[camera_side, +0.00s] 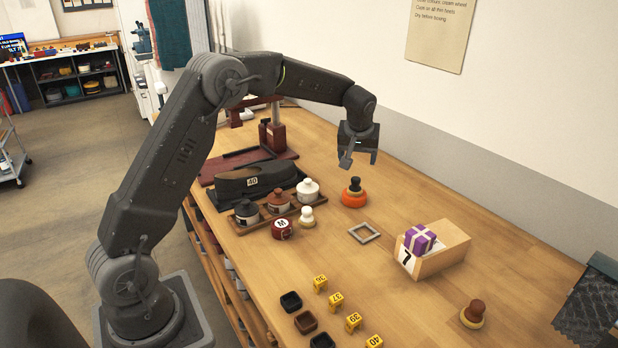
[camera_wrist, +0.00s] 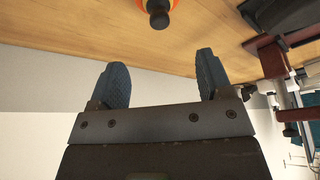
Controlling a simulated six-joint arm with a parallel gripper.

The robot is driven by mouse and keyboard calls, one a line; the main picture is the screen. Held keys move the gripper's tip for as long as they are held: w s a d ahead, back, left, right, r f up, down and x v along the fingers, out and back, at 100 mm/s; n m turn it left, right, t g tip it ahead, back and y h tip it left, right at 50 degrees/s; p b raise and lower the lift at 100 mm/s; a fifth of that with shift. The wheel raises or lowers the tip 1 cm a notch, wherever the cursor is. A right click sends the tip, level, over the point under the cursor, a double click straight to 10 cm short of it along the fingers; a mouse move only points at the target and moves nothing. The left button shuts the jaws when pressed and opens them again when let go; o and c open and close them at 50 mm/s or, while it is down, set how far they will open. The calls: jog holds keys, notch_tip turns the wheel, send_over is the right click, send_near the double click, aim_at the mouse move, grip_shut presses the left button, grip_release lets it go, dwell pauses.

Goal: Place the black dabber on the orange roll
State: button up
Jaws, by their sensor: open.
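The black dabber (camera_side: 355,184) stands upright on top of the orange roll (camera_side: 353,200), in the middle of the bench in the side view. In the wrist view the black dabber (camera_wrist: 158,13) shows at the top edge, with a sliver of the orange roll (camera_wrist: 143,4) around it. My gripper (camera_side: 360,161) is above the dabber, apart from it. Its two blue-grey fingers (camera_wrist: 160,68) are spread, with nothing between them. Most of the roll is cut off in the wrist view.
A square grey frame (camera_side: 364,233) lies right of the roll, then a wooden box (camera_side: 440,260) with a purple parcel (camera_side: 419,239). A tray of jars (camera_side: 276,207) and a pale dabber (camera_side: 306,217) stand to the left. A brown dabber (camera_side: 473,313) stands at the lower right.

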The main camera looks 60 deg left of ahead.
jog(key=s+d+r+m+t+h, duration=0.1)
jog(key=s+d+r+m, duration=0.1)
jog(key=s+d+r, duration=0.5)
jog(key=s+d+r+m, duration=0.25)
jog(key=s+r, duration=0.25)
jog(key=s, duration=0.5)
jog(key=s+d+f+m+h, duration=0.1)
jog(key=s+d+m, duration=0.1)
jog(key=s, duration=0.7)
jog(key=s+d+f+m+t+h, duration=0.1)
jog(key=s+d, duration=0.3)
jog(key=s, duration=0.6)
jog(key=shift+d+f+m, duration=0.25)
jog(key=shift+f+m, duration=0.4)
jog(key=shift+m, duration=0.1)
